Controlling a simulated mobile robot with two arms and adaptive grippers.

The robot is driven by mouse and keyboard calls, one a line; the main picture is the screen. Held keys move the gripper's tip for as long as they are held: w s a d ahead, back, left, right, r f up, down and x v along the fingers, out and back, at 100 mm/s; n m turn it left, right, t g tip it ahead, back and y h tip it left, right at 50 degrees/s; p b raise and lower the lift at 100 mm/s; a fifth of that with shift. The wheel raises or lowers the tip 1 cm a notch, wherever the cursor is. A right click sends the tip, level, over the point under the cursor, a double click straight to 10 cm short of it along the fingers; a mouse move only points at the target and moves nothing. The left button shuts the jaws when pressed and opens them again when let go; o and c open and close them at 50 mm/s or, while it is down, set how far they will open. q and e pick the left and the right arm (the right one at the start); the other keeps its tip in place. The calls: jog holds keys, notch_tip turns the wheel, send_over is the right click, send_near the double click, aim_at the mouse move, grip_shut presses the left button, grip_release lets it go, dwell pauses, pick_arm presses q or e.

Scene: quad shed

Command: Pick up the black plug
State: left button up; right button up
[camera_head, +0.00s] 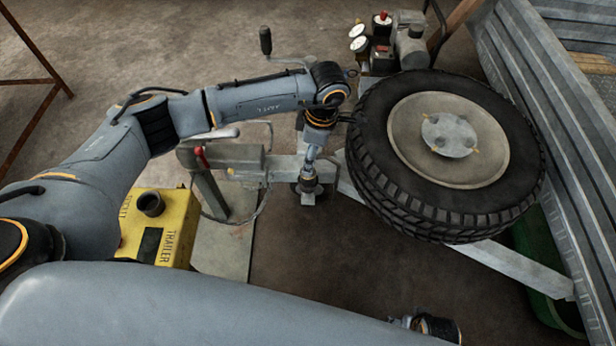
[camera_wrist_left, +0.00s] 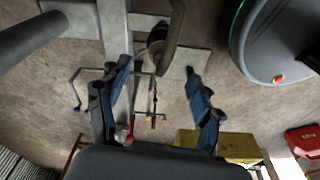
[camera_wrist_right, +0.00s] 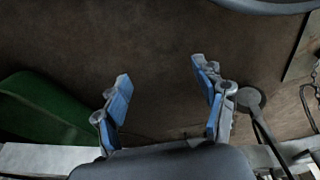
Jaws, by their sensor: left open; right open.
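In the head view a short black cylindrical piece (camera_head: 150,203), which looks like the black plug, stands on top of a yellow box (camera_head: 172,232) marked TRAILER. I cannot pick it out clearly in either wrist view. My left gripper (camera_wrist_left: 158,70) is open and empty in the left wrist view, above the trailer drawbar. In the head view my left arm reaches past the yellow box toward the spare wheel, so the hand is well beyond the black piece. My right gripper (camera_wrist_right: 160,70) is open and empty above bare brown floor, far to the right of the yellow box.
A large spare wheel (camera_head: 449,141) lies flat on the trailer frame. A winch post with a red knob (camera_head: 200,156) stands right of the yellow box. A corrugated trailer side (camera_head: 560,120) bounds the right. A green object (camera_wrist_right: 45,115) is near my right gripper.

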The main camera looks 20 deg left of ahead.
pick_arm(q)
jog(key=f, duration=0.5)
jog(key=a+f, duration=0.1)
jog(key=f, duration=0.2)
jog(key=shift+s+b, duration=0.1)
jog(key=shift+b, duration=0.3)
jog(key=c, duration=1.3)
pick_arm(e)
jog(key=r, duration=0.1)
jog(key=w+r, duration=0.1)
jog(key=r, duration=0.1)
pick_arm(q)
jog(key=shift+r, duration=0.15)
